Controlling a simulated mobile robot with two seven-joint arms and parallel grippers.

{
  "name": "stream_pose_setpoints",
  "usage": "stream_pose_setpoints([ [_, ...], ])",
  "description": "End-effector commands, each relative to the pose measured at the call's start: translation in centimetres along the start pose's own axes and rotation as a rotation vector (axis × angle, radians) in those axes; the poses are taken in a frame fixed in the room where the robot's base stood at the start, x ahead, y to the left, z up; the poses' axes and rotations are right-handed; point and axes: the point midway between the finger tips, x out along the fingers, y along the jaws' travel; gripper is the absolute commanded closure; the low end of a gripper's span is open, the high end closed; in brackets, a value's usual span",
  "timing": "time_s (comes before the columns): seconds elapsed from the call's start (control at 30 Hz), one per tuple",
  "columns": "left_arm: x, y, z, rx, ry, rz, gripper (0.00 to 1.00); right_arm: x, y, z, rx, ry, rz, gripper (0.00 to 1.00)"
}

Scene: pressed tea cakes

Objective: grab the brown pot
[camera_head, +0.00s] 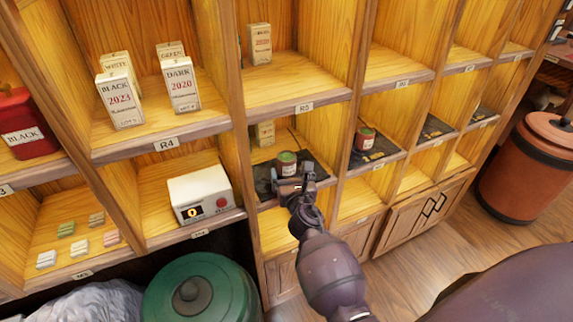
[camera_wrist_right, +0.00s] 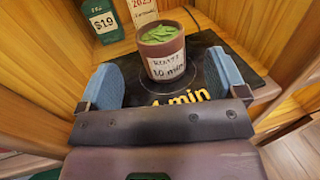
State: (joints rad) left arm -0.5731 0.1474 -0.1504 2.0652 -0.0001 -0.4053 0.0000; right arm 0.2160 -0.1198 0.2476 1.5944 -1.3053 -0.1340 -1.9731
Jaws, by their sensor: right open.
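A small brown pot (camera_head: 286,163) with green leaves in it and a white label stands upright on a dark mat (camera_head: 264,188) in a lower shelf compartment. In the right wrist view the pot (camera_wrist_right: 172,47) is just ahead of my right gripper (camera_wrist_right: 165,75), roughly centred between the two blue fingers, with a gap at each side. My right gripper (camera_head: 294,182) also shows in the head view, at the front of that compartment. It is open and empty. A similar reddish pot (camera_head: 366,138) stands in the compartment to the right. My left gripper is not in view.
Wooden dividers stand close on both sides of the compartment. A white device (camera_head: 199,194) is in the compartment to the left. A green lidded bin (camera_head: 200,292) is below.

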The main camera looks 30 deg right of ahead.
Motion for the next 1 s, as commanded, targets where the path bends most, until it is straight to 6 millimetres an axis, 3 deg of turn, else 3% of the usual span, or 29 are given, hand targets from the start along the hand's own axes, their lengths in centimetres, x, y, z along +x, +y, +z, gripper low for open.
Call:
stream_pose_setpoints([
  [0.3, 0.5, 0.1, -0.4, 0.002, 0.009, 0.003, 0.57, 3.9, 0.0, 0.2, 0.000, -0.001, 0.001, 0.10],
  [0.7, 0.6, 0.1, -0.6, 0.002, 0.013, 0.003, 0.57, 4.7, 0.0, 0.3, 0.000, -0.001, 0.001, 0.11],
  [1.0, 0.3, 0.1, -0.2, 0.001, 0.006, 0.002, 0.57, 4.7, 0.0, 0.3, 0.000, -0.001, 0.001, 0.57],
])
